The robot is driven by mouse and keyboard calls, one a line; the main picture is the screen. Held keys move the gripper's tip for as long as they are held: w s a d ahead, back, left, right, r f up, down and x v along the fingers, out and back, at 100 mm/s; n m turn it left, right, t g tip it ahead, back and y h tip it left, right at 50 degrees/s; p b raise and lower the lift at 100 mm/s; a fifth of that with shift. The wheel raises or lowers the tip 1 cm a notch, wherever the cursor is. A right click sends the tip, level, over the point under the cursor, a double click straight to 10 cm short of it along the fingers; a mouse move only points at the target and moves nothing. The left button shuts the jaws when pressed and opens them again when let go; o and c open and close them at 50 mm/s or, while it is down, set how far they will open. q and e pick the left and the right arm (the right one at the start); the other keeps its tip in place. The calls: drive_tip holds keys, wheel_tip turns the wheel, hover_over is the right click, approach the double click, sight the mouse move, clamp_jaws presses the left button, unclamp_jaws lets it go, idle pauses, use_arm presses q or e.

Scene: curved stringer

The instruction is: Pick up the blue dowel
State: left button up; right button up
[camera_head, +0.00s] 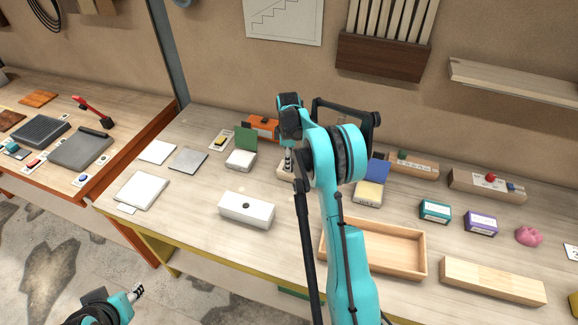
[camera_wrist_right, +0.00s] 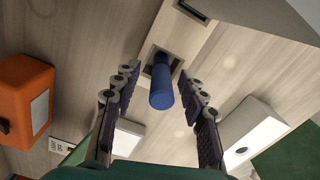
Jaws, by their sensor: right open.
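The blue dowel (camera_wrist_right: 161,88) shows in the right wrist view, standing in a square hole of a pale wooden block (camera_wrist_right: 178,38). My right gripper (camera_wrist_right: 158,82) is open, with one finger on each side of the dowel and a gap on both sides. In the head view my right gripper (camera_head: 287,160) points down at the wooden block, and the arm hides most of the block and the dowel. My left gripper (camera_head: 136,293) is at the bottom left over the floor, away from the table; its jaws are too small to tell.
Near the right gripper are an orange box (camera_head: 262,126), a green-and-white item (camera_head: 241,158) and a blue-and-yellow item (camera_head: 369,193). A white block with a hole (camera_head: 246,208) and an open wooden tray (camera_head: 421,255) stand in front.

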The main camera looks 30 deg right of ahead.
clamp_jaws()
drive_tip(key=shift+r, duration=0.1)
